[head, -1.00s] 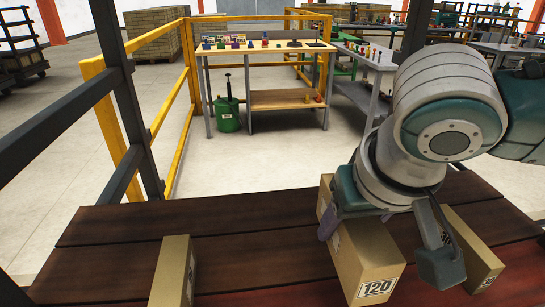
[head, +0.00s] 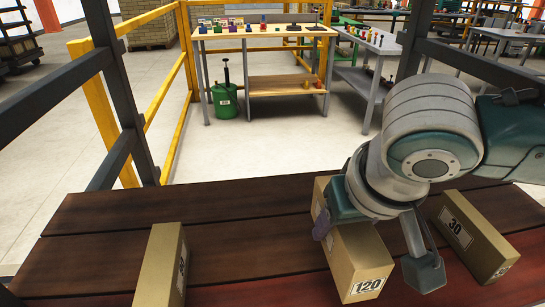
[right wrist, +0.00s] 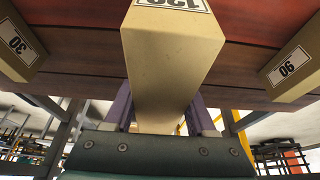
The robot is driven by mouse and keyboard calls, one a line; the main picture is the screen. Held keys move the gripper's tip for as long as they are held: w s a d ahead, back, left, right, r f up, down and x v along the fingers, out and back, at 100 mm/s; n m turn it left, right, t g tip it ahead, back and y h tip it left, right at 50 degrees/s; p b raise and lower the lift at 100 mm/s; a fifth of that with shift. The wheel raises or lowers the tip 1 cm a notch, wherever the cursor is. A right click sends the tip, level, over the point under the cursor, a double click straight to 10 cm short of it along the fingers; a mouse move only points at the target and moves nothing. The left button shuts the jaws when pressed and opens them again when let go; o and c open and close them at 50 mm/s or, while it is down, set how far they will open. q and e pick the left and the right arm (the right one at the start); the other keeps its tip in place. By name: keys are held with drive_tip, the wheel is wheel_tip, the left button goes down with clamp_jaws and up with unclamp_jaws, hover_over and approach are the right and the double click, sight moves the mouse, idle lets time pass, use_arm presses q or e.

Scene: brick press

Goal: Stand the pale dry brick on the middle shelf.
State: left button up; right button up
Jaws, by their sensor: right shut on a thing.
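Three pale tan bricks with printed labels stand on a rack level of dark red-brown boards (head: 100,225). The middle brick, labelled 120 (head: 362,262), also shows in the right wrist view (right wrist: 172,65). My right gripper (head: 372,252) comes down from above and is shut on this brick, one finger along each long side. In the right wrist view purple pads flank the brick. The brick seems to rest on the boards; I cannot tell if it is lifted. Which level is the middle shelf is not clear. My left gripper is not in view.
A brick labelled 30 (head: 470,240) stands to the right, and one labelled 90 (right wrist: 290,68) to the left (head: 160,265). Dark posts (head: 112,70) rise at the back. Boards between the left and middle bricks are clear. A workbench (head: 262,36) stands beyond.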

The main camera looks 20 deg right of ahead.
drive_tip(key=shift+f+b, duration=1.45)
drive_tip(key=shift+f, duration=1.5)
drive_tip(key=shift+f, duration=0.8)
drive_tip(key=o, duration=1.3)
drive_tip(key=shift+o, duration=0.2)
